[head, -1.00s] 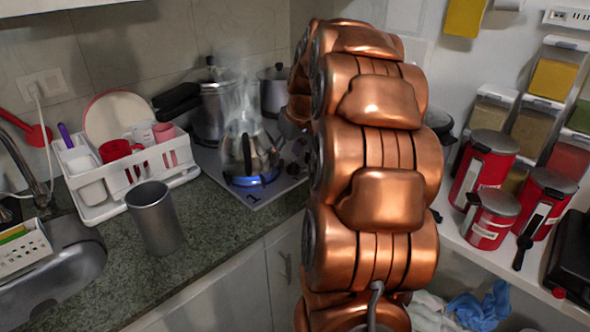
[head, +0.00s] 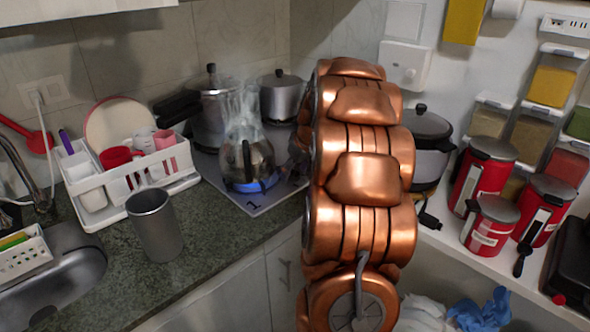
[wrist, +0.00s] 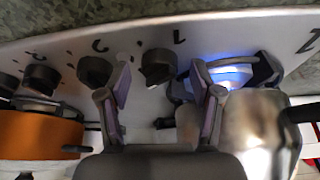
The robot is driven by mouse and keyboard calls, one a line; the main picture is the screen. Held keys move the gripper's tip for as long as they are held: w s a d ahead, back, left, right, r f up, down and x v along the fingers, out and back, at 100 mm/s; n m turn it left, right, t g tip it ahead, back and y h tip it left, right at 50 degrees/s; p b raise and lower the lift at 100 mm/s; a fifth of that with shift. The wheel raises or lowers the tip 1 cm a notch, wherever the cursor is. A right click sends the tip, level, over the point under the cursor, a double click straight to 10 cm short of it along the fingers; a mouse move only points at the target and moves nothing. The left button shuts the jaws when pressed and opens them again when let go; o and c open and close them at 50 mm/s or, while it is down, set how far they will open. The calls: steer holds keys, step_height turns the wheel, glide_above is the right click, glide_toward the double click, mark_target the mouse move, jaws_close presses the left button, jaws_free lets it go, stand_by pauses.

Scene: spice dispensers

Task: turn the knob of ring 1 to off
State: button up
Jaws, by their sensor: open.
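The hob (head: 272,203) stands in the corner of the counter with a "1" at its near edge. A steaming glass-and-metal kettle (head: 248,158) sits on a ring with a lit blue flame (head: 252,186). The flame also shows in the wrist view (wrist: 228,74), with the kettle (wrist: 262,125) beside it. The knob marked 1 (wrist: 158,67) is dark and lies between the fingertips of my open gripper (wrist: 160,75); I cannot tell whether they touch it. The knobs marked 2 (wrist: 95,70) and 3 (wrist: 40,78) lie to its left. In the head view my arm hides the gripper.
An orange pot (wrist: 40,135) is close on the left in the wrist view. A steel pot (head: 215,115) and a lidded pot (head: 280,95) stand at the back. A dish rack (head: 125,185) and steel cup (head: 153,225) are left. Red canisters (head: 483,175) stand right.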

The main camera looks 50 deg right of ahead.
steer(key=shift+f, duration=0.1)
steer(key=c, duration=1.1)
steer(key=shift+c, duration=0.2)
steer(key=shift+w+n+b, duration=0.1)
steer(key=shift+n+b, duration=0.2)
steer(key=shift+b, duration=0.25)
steer(key=shift+d+f+n+b, duration=0.15)
steer(key=shift+n+b, duration=0.35)
steer(key=shift+b, duration=0.3)
steer(key=n+y+b, duration=0.1)
steer(key=n+b, duration=0.2)
steer(key=shift+y, duration=0.4)
steer(key=n+y+b, duration=0.1)
steer(key=n, duration=0.2)
steer(key=shift+d, duration=0.15)
steer(key=shift+n+g+y, duration=0.3)
steer(key=shift+n+g, duration=0.3)
steer(key=shift+n, duration=0.5)
